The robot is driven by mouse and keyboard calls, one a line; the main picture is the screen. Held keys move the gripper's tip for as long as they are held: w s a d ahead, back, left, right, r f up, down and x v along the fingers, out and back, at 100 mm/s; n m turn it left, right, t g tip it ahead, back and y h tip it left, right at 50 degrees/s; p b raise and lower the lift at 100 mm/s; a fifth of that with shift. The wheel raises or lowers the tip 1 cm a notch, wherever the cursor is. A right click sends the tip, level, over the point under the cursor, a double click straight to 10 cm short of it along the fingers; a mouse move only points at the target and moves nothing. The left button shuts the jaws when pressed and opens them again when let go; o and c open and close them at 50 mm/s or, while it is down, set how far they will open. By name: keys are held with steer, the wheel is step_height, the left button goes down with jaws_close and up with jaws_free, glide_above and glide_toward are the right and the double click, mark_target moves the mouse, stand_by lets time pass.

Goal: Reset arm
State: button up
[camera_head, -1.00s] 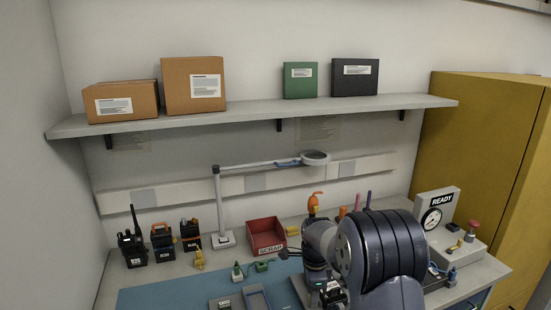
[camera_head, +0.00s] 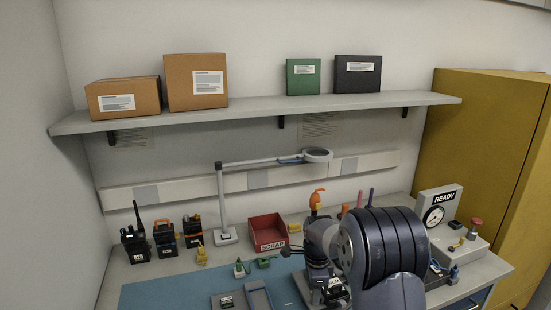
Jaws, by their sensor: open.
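My arm (camera_head: 376,248) fills the lower right of the head view, bent over the workbench. Its wrist points left, and my gripper (camera_head: 289,253) shows small and dark at its left end, over the bench. Its jaws are open and I see nothing held in them. The arm hides part of the bench behind and below it.
On the bench stand several black and orange radios (camera_head: 165,238), a lamp (camera_head: 222,205), a red SCRAP bin (camera_head: 268,231) and a READY gauge station (camera_head: 440,213). A blue mat (camera_head: 155,294) has free room at left. A shelf (camera_head: 260,110) with boxes runs above.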

step_height(320, 180, up, 8)
steer(key=shift+f, duration=0.1)
step_height(320, 180, down, 10)
steer(key=shift+s+f+p, duration=0.1)
steer(key=shift+f+p, duration=0.15)
steer(key=shift+p, duration=0.05)
steer(key=shift+s+d+n+p, duration=0.4)
steer(key=shift+d+n, duration=0.35)
steer(key=shift+n, duration=0.55)
steer(key=shift+f, duration=0.1)
steer(key=shift+a, duration=0.1)
